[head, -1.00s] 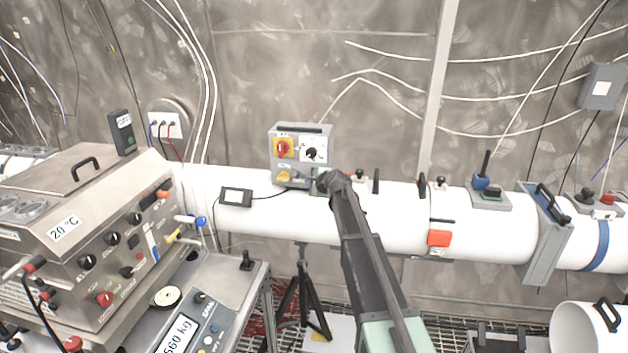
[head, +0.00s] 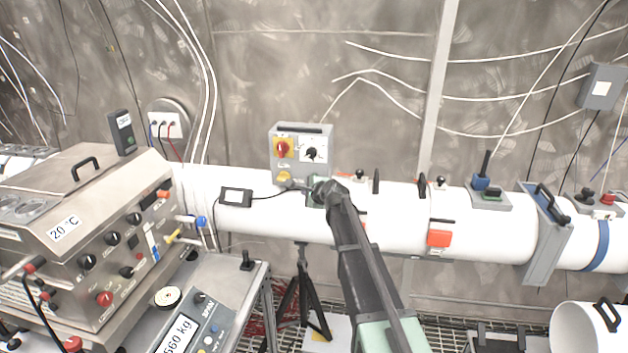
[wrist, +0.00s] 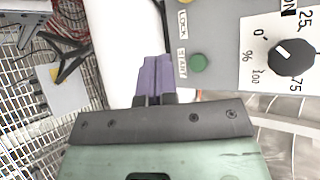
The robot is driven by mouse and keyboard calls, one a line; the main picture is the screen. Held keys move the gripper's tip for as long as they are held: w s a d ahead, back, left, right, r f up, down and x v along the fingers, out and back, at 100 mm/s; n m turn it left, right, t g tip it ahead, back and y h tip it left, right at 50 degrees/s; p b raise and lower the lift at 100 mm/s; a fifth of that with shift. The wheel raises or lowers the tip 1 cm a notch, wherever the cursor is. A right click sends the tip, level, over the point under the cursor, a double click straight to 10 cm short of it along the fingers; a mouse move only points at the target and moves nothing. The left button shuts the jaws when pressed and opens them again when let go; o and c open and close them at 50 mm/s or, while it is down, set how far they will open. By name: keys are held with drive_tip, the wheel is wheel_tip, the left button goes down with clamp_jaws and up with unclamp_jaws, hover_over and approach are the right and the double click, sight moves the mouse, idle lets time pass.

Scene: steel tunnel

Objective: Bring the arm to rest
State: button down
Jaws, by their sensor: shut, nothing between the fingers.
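My gripper (wrist: 156,77) shows in the wrist view with its purple fingers together and nothing between them. Its tips are in front of the white pipe, beside the lower edge of a grey control box (wrist: 215,25). The box carries a green button (wrist: 198,62) labelled START, a LOCK label and a black dial (wrist: 291,57) with a percent scale. In the head view my arm reaches up to the lower right of this box (head: 300,131). The fingertips are hard to make out there.
The white pipe (head: 400,215) runs across the scene, with an orange box (head: 439,235) and a grey flange (head: 545,235) to the right. A steel machine (head: 85,215) and a scale (head: 195,325) stand at the left. A black tripod (head: 303,300) stands below the pipe.

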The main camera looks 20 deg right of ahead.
idle(0.4)
drive_tip(key=s+a+f+n+g+h+b, duration=0.1)
drive_tip(key=s+f+n+g, duration=0.3)
drive_tip(key=s, duration=0.9)
drive_tip(key=s+a+f+n+g+h+b, duration=0.1)
drive_tip(key=s+a+f+n+g, duration=0.2)
drive_tip(key=s+n, duration=0.5)
drive_tip(key=s+a+f+n+g+h+b, duration=0.1)
drive_tip(key=s+f+n+g, duration=0.4)
drive_tip(key=s, duration=1.5)
wheel_tip(320, 180, down, 2)
drive_tip(key=shift+s+a+f+n+g+b, duration=0.15)
drive_tip(key=shift+a+n+g+b, duration=0.15)
drive_tip(key=shift+a+n+b, duration=0.5)
drive_tip(key=shift+d, duration=0.2)
